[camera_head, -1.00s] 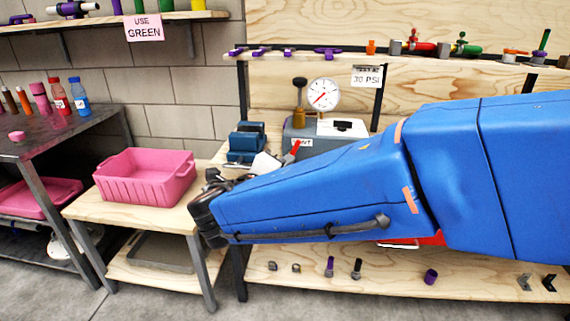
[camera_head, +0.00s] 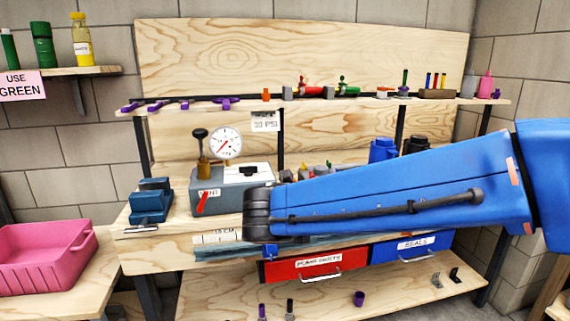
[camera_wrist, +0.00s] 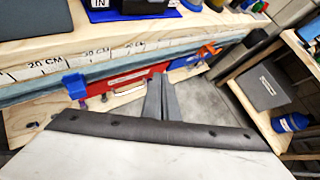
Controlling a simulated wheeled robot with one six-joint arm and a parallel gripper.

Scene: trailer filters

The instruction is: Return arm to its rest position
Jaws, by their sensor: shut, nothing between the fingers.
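My arm, in a blue cover, reaches in from the right side of the head view, in front of the workbench (camera_head: 150,255). My gripper cannot be made out in the head view, where the arm's dark end lies in front of the bench edge. In the wrist view my gripper (camera_wrist: 162,95) shows as two grey fingers close together, shut and empty. They point toward the bench's front, below the ruler strip (camera_wrist: 95,55), with the red drawer (camera_wrist: 125,78) beyond them.
On the bench stand a grey pressure tester (camera_head: 230,190) with a gauge (camera_head: 225,143) and a blue vise (camera_head: 151,201). A pink bin (camera_head: 45,260) sits on a lower table at left. Red and blue drawers (camera_head: 418,247) hang under the bench. A grey box (camera_wrist: 265,85) lies right in the wrist view.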

